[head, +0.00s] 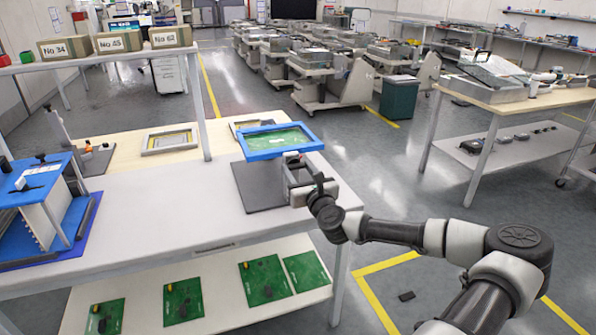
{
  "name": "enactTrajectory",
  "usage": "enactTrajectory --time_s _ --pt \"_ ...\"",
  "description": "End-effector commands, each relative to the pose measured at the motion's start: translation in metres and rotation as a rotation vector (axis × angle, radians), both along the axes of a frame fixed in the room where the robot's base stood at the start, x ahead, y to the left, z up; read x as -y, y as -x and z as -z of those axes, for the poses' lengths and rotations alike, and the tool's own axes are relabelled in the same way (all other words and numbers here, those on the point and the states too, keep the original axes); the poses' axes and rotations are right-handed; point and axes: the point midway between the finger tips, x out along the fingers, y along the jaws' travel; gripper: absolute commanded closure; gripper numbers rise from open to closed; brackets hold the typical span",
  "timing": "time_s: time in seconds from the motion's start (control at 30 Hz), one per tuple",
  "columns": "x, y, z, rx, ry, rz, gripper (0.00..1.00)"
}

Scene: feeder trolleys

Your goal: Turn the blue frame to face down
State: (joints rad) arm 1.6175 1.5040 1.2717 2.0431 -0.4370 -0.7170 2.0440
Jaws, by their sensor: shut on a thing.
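The blue frame (280,152) with a green board (277,141) set inside it is in the head view, at the right part of the white table (160,213). My gripper (294,163) is shut on the frame's near right edge. The frame is held above a dark grey mat (257,192) and looks tilted slightly, with the green board showing on the side toward the camera. The gripper's fingertips are partly hidden by the frame and the gripper body.
A blue fixture (40,205) stands at the table's left. Grey frames (170,139) lie on the wooden surface behind. A shelf with cardboard boxes (121,41) is above the left side. Several green boards (184,301) lie on the lower shelf. The table's middle is clear.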

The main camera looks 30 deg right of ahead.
Motion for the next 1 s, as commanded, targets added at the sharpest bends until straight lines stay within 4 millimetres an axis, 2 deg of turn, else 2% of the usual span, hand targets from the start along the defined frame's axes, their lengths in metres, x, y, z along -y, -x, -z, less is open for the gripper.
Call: enactTrajectory --time_s 0.27,0.3,0.4,0.77,0.87,1.0 --pt "-0.001 0.000 0.001 0.000 -0.010 -0.001 0.93" --pt "-0.001 0.000 0.001 0.000 -0.010 -0.001 0.48" --pt "-0.001 0.000 0.001 0.000 -0.009 0.000 0.34" --pt "-0.001 0.005 0.000 0.000 -0.005 0.001 0.34" --pt "-0.003 0.017 0.000 -0.001 -0.005 0.002 0.34" --pt "-0.010 0.046 0.000 -0.001 -0.008 0.002 0.34"
